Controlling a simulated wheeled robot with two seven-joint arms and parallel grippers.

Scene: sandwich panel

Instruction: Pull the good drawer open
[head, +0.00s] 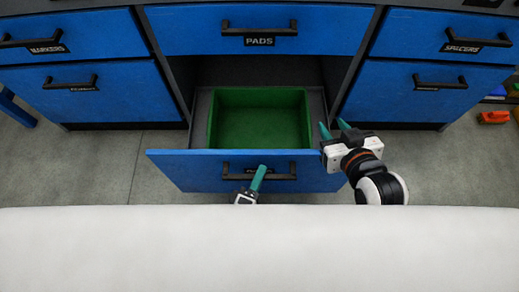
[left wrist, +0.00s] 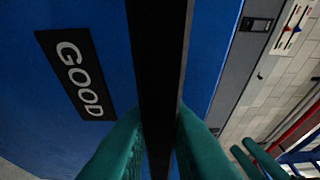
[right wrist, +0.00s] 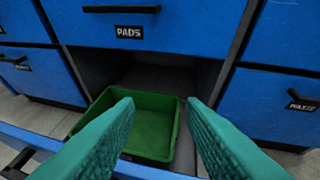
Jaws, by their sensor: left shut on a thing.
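The good drawer (head: 205,172) has a blue front and stands pulled out below the pads drawer, its inside open to view. Its black handle (head: 285,177) runs across the front. My left gripper (head: 262,172) is shut on this handle. The left wrist view shows the dark handle bar (left wrist: 158,70) between the green fingers, beside the GOOD label (left wrist: 76,75). A green bin (head: 260,130) sits inside the drawer; it also shows in the right wrist view (right wrist: 150,145). My right gripper (head: 333,130) is open and empty near the drawer's right front corner.
The pads drawer (head: 215,35) above is shut. Shut blue drawers stand on both sides, including markers (head: 100,35) and another (head: 430,95). A red object (head: 493,117) lies on the floor at the right. Grey floor (head: 90,165) is clear at the left.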

